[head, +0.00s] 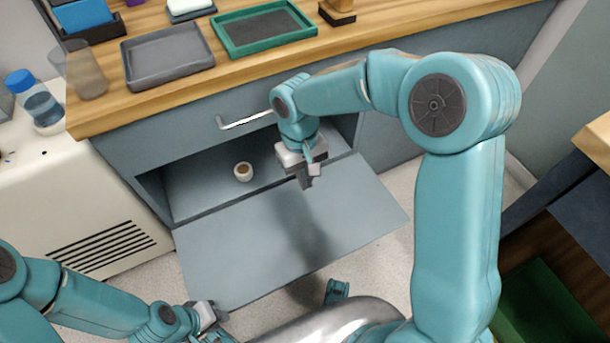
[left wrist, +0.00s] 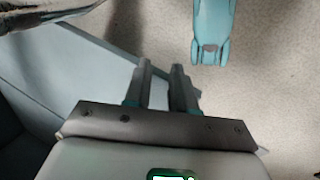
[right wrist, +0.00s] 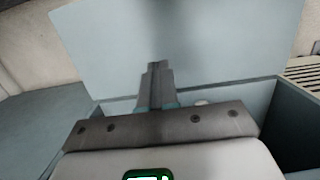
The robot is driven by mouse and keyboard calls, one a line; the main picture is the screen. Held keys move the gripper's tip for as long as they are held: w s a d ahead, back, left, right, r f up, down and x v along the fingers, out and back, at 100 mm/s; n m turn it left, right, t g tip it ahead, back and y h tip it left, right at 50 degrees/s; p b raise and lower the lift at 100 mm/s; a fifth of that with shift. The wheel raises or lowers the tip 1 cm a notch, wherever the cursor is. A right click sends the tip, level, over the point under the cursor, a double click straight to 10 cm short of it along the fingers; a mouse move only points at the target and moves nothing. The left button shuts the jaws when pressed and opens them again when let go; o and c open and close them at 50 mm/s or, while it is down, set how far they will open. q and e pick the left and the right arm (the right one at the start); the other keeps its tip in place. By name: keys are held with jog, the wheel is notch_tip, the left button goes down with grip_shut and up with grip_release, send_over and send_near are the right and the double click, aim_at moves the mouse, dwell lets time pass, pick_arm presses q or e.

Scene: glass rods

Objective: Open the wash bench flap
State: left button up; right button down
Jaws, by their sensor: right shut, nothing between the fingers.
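The wash bench flap (head: 270,245) is a flat blue-grey panel. It is folded down and out from the bench front, and the compartment (head: 205,180) behind it is open. The flap also shows in the right wrist view (right wrist: 210,45) beyond my fingers, and its edge seems to show in the left wrist view (left wrist: 85,65). My right gripper (head: 306,182) is shut and empty above the flap, near the compartment opening. My left gripper (head: 212,322) is low beside the flap's near left corner. Its fingers (left wrist: 160,85) are apart with nothing between them.
A small white cup with brown inside (head: 243,172) stands in the compartment. A bar handle (head: 245,121) sits on the front above. The wooden benchtop (head: 240,75) carries a grey tray (head: 165,85), a green tray (head: 225,52) and a tumbler (head: 82,75). A white cabinet (head: 60,180) is at left.

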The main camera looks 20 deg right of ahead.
jog(key=shift+g, duration=0.4)
jog(key=w+p, duration=0.1)
jog(key=p, duration=0.1)
jog(key=w+r+p, duration=0.2)
jog(key=w+p, duration=0.1)
jog(key=shift+w+p, duration=0.1)
jog(key=shift+p, duration=0.25)
